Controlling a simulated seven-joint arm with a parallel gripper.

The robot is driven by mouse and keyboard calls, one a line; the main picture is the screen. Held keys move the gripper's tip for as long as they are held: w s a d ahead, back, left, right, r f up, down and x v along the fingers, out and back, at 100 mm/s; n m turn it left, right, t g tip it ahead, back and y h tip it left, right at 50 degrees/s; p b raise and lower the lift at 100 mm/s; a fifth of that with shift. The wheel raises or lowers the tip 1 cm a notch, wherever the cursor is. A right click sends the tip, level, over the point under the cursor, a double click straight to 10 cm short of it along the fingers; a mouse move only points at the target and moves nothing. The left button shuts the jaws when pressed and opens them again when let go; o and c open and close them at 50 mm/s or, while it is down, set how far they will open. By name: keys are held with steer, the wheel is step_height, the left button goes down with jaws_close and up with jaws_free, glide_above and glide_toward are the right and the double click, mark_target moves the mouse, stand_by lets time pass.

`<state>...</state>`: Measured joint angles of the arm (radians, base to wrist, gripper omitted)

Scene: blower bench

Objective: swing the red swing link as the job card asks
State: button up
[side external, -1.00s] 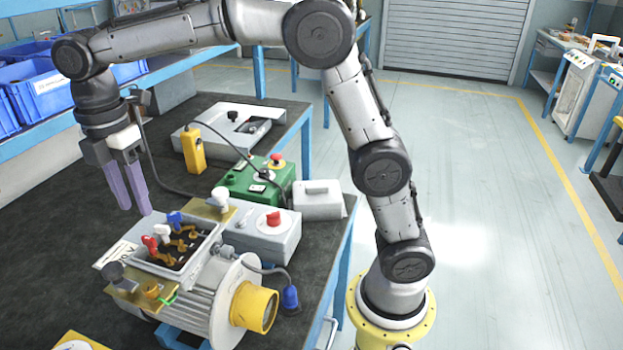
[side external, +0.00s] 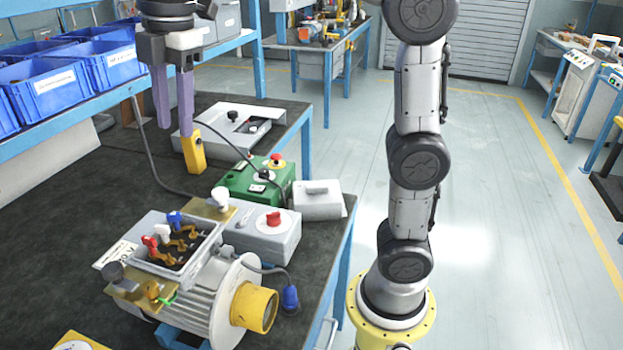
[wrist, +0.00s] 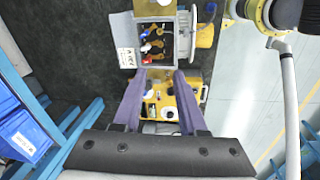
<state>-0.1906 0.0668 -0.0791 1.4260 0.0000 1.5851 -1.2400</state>
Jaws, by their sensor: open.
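The red swing link (side external: 150,242) has a red-tipped handle in the open terminal box (side external: 207,246) on top of the grey motor. A white-tipped link (side external: 163,231) and a blue-tipped link (side external: 175,219) are in a row behind it. In the wrist view the red link (wrist: 147,60) shows near the box's lower edge, just beyond the fingertips. My gripper (side external: 175,130) points down, open and empty, high above the bench and well clear of the box. A white card (side external: 112,254) with dark marks, too small to read, lies beside the box.
The motor has a yellow end cap (side external: 254,307). Behind it stand a grey box with a red button (side external: 272,224), a green box (side external: 250,183) and a yellow pendant (side external: 193,150). Blue bins (side external: 55,90) line the left. The black bench mat (side external: 60,215) is mostly clear.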

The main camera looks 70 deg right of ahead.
steer(key=s+d+f+m+t, duration=0.1)
steer(key=s+d+f+m, duration=0.2)
steer(key=s+f+m, duration=0.3)
steer(key=s+d+f+m+t, duration=0.2)
steer(key=s+f+m, duration=0.4)
steer(key=s, duration=0.6)
steer(key=shift+s+d+m+t, duration=0.2)
steer(key=shift+d+m+t, duration=0.15)
steer(key=shift+d, duration=0.5)
step_height(320, 180, down, 3)
steer(key=m, duration=0.3)
steer(key=shift+w+f+m, duration=0.1)
steer(key=shift+f+m, duration=0.1)
steer(key=shift+m, duration=0.15)
stand_by(1.2)
